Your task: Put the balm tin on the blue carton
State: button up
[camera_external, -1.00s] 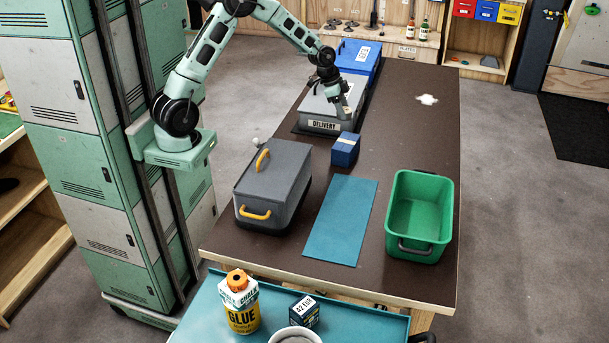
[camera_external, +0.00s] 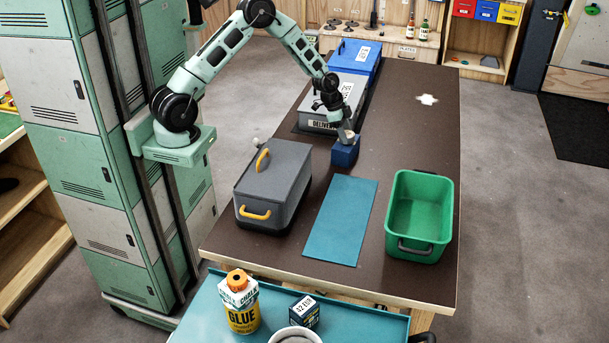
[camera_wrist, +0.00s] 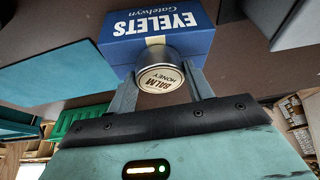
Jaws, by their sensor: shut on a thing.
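The balm tin (camera_wrist: 160,72) is a small silver tin with a cream lid reading "BALM HONEY". My gripper (camera_wrist: 158,92) is shut on it, one finger on each side. The blue carton (camera_wrist: 165,30), marked "EYELETS", lies right beyond the tin in the wrist view. In the external view the carton (camera_external: 345,155) stands on the dark table, and my gripper (camera_external: 347,137) is at its top with the tin. I cannot tell whether the tin touches the carton's top.
A grey lidded box (camera_external: 275,190) with yellow handles stands left of a flat teal mat (camera_external: 340,220). A green bin (camera_external: 418,215) stands at the right. A grey delivery box (camera_external: 318,122) and a blue box (camera_external: 357,58) stand behind. The table's right side is mostly clear.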

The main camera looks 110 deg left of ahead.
jog(key=shift+f, duration=0.1)
jog(key=o, duration=1)
jog(key=shift+r, duration=0.2)
jog(key=b+v, duration=0.2)
jog(key=v, duration=1)
jog(key=s+d+r+n+g, duration=0.1)
jog(key=s+d+n, duration=0.1)
jog(key=s+d, duration=0.3)
jog(key=s+d+r+n+g, duration=0.1)
jog(key=s+d+n+g, duration=0.1)
jog(key=s+d, duration=0.4)
jog(key=s+d+r+n+g, duration=0.1)
jog(key=s+d+n, duration=0.2)
jog(key=s, duration=1)
jog(key=shift+s+d+r+n+g+y+p, duration=0.1)
jog(key=shift+d+n+g+y+p, duration=0.05)
jog(key=shift+d, duration=0.55)
jog(key=shift+s+d+n+g+y+p, duration=0.1)
jog(key=shift+d+n+g+y+p, duration=0.05)
jog(key=shift+d, duration=0.55)
jog(key=shift+w, duration=0.1)
